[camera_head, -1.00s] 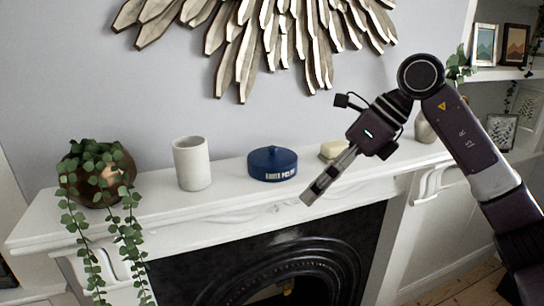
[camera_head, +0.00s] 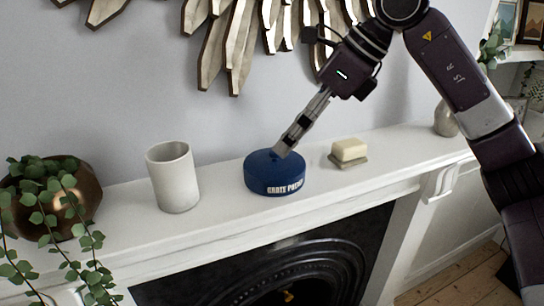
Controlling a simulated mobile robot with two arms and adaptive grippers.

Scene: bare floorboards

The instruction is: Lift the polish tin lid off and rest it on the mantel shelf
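The blue polish tin (camera_head: 274,184) stands on the white mantel shelf (camera_head: 226,203), with white lettering on its side. Its lid (camera_head: 262,159) is on top. My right gripper (camera_head: 281,151) reaches down from the upper right, its fingertips at the top of the lid, around where the knob is. The fingertips hide the knob, and I cannot tell whether they touch it. The fingers are seen edge-on, so their opening does not show. My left gripper is not in view.
A white cup (camera_head: 174,178) stands left of the tin. A soap bar (camera_head: 349,149) on a small dish is to its right. A potted trailing plant (camera_head: 62,205) is at the far left and a grey vase (camera_head: 446,119) farther right. A slatted wall ornament (camera_head: 238,45) hangs above.

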